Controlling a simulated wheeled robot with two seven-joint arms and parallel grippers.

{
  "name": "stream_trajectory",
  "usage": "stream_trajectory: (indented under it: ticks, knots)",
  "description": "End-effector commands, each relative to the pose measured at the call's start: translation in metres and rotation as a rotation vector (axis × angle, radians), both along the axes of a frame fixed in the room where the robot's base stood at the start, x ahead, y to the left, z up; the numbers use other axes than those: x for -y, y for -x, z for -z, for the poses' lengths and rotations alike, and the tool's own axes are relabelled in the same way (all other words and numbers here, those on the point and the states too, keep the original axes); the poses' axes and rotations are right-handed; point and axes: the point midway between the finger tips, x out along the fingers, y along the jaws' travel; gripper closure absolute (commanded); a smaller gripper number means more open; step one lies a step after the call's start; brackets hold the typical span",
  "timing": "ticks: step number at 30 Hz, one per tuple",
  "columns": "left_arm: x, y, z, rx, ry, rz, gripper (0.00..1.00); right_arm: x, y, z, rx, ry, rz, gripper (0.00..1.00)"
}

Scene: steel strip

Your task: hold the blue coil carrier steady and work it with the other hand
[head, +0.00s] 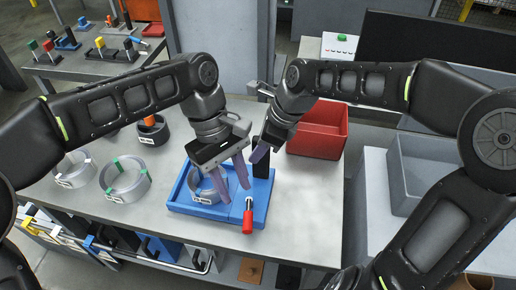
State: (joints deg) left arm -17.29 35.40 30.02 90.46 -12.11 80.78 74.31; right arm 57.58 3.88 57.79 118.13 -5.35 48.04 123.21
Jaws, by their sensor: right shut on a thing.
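The blue coil carrier (188,208) sits on the grey bench in the head view. A steel strip coil (205,193) with a white label lies in its left part, partly hidden by my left gripper. A red-handled lever (248,220) stands at the carrier's front right. A black upright post (261,168) rises at its back right. My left gripper (230,186) is over the carrier, its fingers apart, beside the coil; I cannot tell whether they touch it. My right gripper (260,156) is shut at the top of the black post.
Strip coils (125,181) with green tags and a dark coil with an orange core (153,130) stand to the left. A red bin (318,130) is behind right. A grey bin (420,170) stands on the right. The bench right of the carrier is clear.

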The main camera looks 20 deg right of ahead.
Motion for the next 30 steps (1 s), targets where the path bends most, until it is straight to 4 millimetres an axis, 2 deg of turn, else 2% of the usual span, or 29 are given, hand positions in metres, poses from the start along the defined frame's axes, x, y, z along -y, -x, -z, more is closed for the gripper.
stream_trajectory:
  ticks: [7,12,14,18,21,24,27,30]
  knots:
    - [0.0,0.0,0.0,0.0,0.0,0.0,0.64,0.0,-0.001,0.0,0.002,0.0,0.001,1.0]
    - [-0.007,-0.007,-0.003,0.007,0.002,-0.022,0.77,0.0,-0.001,0.0,0.002,0.0,0.001,1.0]
    - [-0.018,-0.015,-0.006,0.018,-0.002,-0.053,0.82,0.001,0.0,0.0,0.002,0.0,0.001,1.0]
    - [-0.062,-0.026,-0.008,0.003,-0.015,-0.187,0.93,0.001,-0.001,0.0,0.002,0.0,0.001,1.0]
    - [-0.096,-0.026,-0.006,-0.05,0.013,-0.345,1.0,0.001,-0.001,0.0,0.002,0.0,0.001,1.0]
    - [-0.122,-0.021,-0.002,-0.121,0.077,-0.535,1.0,0.001,-0.001,0.0,0.002,0.0,0.001,1.0]
    - [-0.131,-0.015,0.001,-0.19,0.155,-0.699,1.0,0.001,0.0,0.0,0.002,0.001,0.001,1.0]
    - [-0.124,-0.012,0.004,-0.241,0.208,-0.783,1.0,0.0,0.0,0.0,0.002,0.001,0.001,1.0]
